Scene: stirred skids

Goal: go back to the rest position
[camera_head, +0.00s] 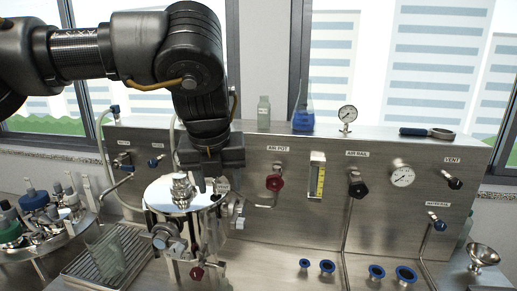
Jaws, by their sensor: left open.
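My left arm comes in from the upper left and bends downward. My left gripper (211,183) points down at the steel vessel (168,198), close to the right side of its lid. The gripper is open. I see nothing held between its fingers, and I cannot tell whether it touches the vessel. The vessel has a knob-like fitting on its lid and valves on its front and right side. My right gripper is not in view.
A steel panel (330,170) with gauges and valve knobs stands behind. A glass beaker (108,252) stands on a slatted tray (80,270) at left, beside a round rack of capped bottles (35,215). Blue rings (327,266) and a funnel (482,256) are at right.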

